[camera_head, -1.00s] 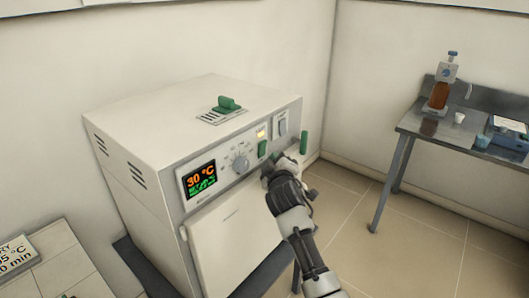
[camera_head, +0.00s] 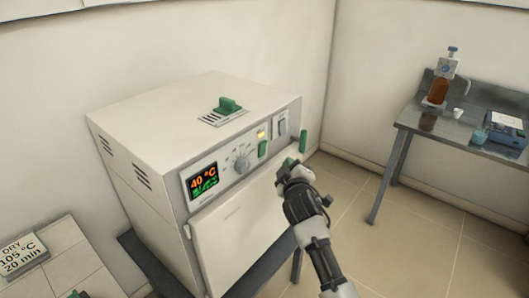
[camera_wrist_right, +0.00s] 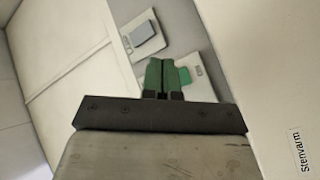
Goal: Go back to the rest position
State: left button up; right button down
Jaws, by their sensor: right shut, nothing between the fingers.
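My right gripper (camera_head: 289,165) is in front of the upper right part of the furnace (camera_head: 165,115), just below the control panel. In the right wrist view its green fingers (camera_wrist_right: 162,76) are together with nothing between them. Behind them show a green switch (camera_wrist_right: 186,75) on a pale plate and a rocker switch (camera_wrist_right: 144,35). Whether the fingertips touch the panel cannot be told. The furnace display (camera_head: 203,182) reads 40 °C and an amber lamp (camera_head: 262,134) is lit.
A steel table (camera_head: 455,125) with a brown bottle stand (camera_head: 439,90) and a blue device (camera_head: 503,130) is at the right. A tiled bench (camera_head: 60,262) with a sign (camera_head: 20,256) is at the lower left. Open floor (camera_head: 400,225) lies right of the furnace.

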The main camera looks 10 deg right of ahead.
jog(key=s+f+g+y, duration=0.1)
jog(key=s+f+g, duration=0.1)
jog(key=f, duration=0.7)
jog(key=s+f+g, duration=0.2)
jog(key=s+f, duration=0.1)
jog(key=f, duration=0.6)
jog(key=s+f+m+g+y, duration=0.1)
jog(key=s+f+g, duration=0.1)
jog(key=s+f, duration=0.7)
jog(key=s+f+m+g, duration=0.25)
jog(key=s+f, duration=0.25)
jog(key=f, duration=0.7)
jog(key=s+f+m+g, duration=0.1)
jog(key=s+f, duration=0.5)
jog(key=s, duration=0.7)
jog(key=s+d+f+m+g, duration=0.1)
jog(key=s+f+g, duration=0.3)
jog(key=s, duration=0.9)
jog(key=s+d+f+m+g, duration=0.1)
jog(key=s+f+g, duration=0.2)
jog(key=s+f, duration=0.5)
jog(key=s, duration=0.6)
jog(key=shift+d, duration=0.2)
